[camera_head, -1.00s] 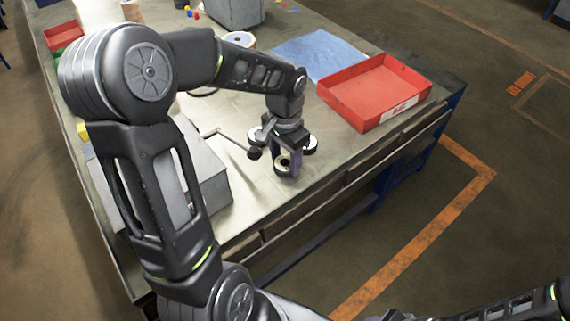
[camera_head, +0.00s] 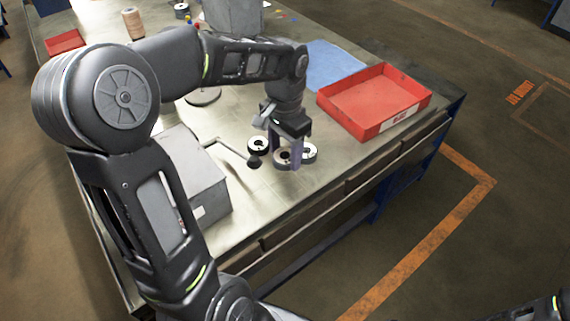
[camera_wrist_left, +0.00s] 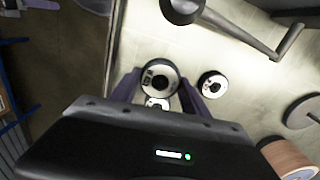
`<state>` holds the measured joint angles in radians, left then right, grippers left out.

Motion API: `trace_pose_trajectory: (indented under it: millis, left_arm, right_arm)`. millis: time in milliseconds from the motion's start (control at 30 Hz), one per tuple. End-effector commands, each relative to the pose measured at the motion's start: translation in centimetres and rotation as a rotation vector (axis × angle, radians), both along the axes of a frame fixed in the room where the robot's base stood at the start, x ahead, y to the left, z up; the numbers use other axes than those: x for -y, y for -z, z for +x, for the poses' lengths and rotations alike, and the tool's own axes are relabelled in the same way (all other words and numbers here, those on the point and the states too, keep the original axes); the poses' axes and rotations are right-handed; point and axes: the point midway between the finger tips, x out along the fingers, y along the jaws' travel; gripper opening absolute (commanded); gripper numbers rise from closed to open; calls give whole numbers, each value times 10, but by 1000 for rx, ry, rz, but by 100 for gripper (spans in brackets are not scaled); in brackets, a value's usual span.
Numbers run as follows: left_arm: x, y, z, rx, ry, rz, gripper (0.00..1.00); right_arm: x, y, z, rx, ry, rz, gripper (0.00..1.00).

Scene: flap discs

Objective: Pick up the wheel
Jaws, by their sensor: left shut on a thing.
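My left gripper (camera_head: 284,163) is shut on a wheel (camera_head: 283,157), a dark-rimmed disc with a pale face and a dark hub. It is held between the two purple fingers, seemingly a little above the bench. In the left wrist view the same wheel (camera_wrist_left: 159,77) sits between the fingertips and looks larger than the others. A second wheel (camera_head: 258,146) lies to the left of the gripper and a third wheel (camera_head: 308,153) lies close to its right. My right gripper is out of view.
A metal bench (camera_head: 262,200) carries a grey box (camera_head: 195,175) with a crank handle (camera_head: 232,151). A red tray (camera_head: 375,98) and blue cloth (camera_head: 332,65) lie behind to the right. A thread spool (camera_head: 133,24) stands at the far left. The bench's front edge is near.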

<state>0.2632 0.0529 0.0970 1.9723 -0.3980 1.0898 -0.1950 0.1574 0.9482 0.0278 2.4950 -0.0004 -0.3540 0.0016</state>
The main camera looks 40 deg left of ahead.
Motion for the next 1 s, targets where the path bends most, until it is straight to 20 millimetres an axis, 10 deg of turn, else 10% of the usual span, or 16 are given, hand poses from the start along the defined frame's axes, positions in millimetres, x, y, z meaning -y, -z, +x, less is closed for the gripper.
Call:
trace_pose_trajectory:
  millis: [267,867,900,1000]
  left_arm:
    - [0,-37,0,1,-1,0,8]
    - [0,-39,0,0,0,-1,8]
    - [0,-39,0,0,0,-1,50]
    - [0,-39,0,0,0,-1,42]
  right_arm:
    - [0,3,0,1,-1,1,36]
    - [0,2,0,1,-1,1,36]
    - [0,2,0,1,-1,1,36]
    - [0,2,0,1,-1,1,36]
